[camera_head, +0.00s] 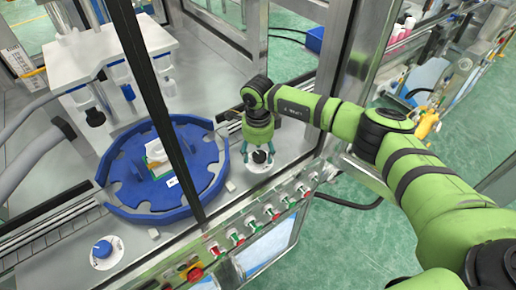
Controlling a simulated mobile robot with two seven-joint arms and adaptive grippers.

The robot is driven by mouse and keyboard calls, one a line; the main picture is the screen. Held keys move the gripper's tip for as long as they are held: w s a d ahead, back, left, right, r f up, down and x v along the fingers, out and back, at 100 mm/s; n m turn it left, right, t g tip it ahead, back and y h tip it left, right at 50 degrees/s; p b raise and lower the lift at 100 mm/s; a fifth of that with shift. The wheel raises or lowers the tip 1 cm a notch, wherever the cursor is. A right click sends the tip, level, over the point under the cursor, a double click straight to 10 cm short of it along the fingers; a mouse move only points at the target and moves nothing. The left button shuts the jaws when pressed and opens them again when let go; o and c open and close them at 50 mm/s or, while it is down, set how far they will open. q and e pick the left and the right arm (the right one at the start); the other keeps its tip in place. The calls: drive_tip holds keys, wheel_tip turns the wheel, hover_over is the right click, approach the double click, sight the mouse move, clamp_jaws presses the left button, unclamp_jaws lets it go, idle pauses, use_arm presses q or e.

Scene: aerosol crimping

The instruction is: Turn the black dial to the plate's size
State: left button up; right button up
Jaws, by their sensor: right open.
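The black dial (260,157) sits on a round pale base plate on the machine's grey deck, right of the blue turntable. My right gripper (258,152) points down at it from above, its teal fingers spread on either side of the dial. Whether the fingers touch the dial cannot be told. The marks around the dial are too small to read. The blue notched turntable (205,190) carries a small white and yellow piece (157,154) and a white label. My left gripper is not in view.
A dark frame post (160,110) stands between the turntable's middle and the camera. A blue dial (102,249) is at the lower left. A panel with several coloured buttons (238,239) runs along the front edge. A metal frame post (345,70) stands close behind my right arm.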

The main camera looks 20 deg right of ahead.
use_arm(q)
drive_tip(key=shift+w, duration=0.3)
use_arm(e)
drive_tip(key=c, duration=1.1)
drive_tip(key=shift+c, duration=0.2)
